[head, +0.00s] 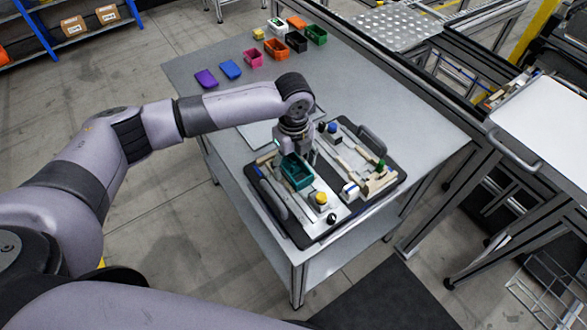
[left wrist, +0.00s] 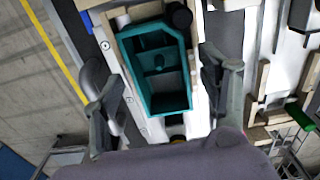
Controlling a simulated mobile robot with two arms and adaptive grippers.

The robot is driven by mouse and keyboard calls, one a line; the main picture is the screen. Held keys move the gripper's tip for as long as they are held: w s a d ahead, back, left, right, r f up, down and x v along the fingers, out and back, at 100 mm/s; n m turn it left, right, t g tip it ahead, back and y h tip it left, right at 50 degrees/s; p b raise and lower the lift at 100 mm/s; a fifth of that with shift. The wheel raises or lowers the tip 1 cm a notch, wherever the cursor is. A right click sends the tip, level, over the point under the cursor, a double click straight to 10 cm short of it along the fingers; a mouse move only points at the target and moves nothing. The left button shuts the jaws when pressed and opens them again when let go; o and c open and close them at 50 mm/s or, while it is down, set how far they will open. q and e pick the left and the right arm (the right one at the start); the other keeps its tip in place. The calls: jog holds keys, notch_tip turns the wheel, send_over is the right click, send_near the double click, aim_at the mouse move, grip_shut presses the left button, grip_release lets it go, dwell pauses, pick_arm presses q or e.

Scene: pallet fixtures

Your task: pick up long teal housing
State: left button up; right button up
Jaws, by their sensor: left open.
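The long teal housing (head: 297,173) sits on the pallet fixture (head: 338,212) on the grey table. It is an open-topped box with a hollow inside. In the left wrist view the housing (left wrist: 157,72) lies between the fingers of my left gripper (left wrist: 163,92). One finger is on each side, with a visible gap to the housing. In the head view my left gripper (head: 296,152) is above the housing, pointing down, open and empty. Part of the housing's far end is hidden by the gripper in the head view. My right gripper does not show.
The fixture also holds a yellow button-like part (head: 321,198), a blue knob (head: 332,127), a green part (head: 381,165) and wooden blocks. Small coloured bins (head: 296,41) and purple and blue pieces (head: 206,78) lie at the table's far side. The table's right part is clear.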

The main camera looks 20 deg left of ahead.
pick_arm(q)
jog(key=shift+c, duration=0.4)
jog(key=c, duration=1.2)
jog(key=shift+c, duration=0.2)
jog(key=shift+r, duration=0.15)
